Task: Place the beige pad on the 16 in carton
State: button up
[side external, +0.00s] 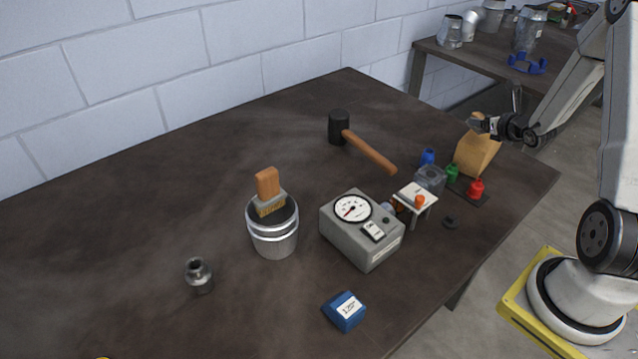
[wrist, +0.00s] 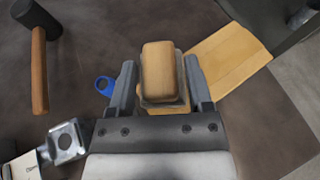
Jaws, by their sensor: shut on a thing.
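My gripper (wrist: 160,82) is shut on the beige pad (wrist: 158,62), a rounded tan block with a greyish lower edge between the two fingers in the wrist view. In the side external view my gripper (side external: 482,125) is over the tan carton (side external: 478,153) near the table's right end, and the pad is hard to make out there. The carton (wrist: 232,52) also shows in the wrist view, behind and right of the pad. Part of it is hidden by the pad and fingers. I cannot tell whether pad and carton touch, and no size marking is readable.
A mallet (side external: 360,143), a gauge box (side external: 362,230) and a bucket with a brush (side external: 273,225) stand farther left.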

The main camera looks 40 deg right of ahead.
aim_at(480, 131)
jog(key=shift+f, duration=1.75)
jog(key=shift+f, duration=0.1)
jog(key=o, duration=1.3)
jog(key=shift+v, duration=3.85)
jog(key=shift+w, duration=0.1)
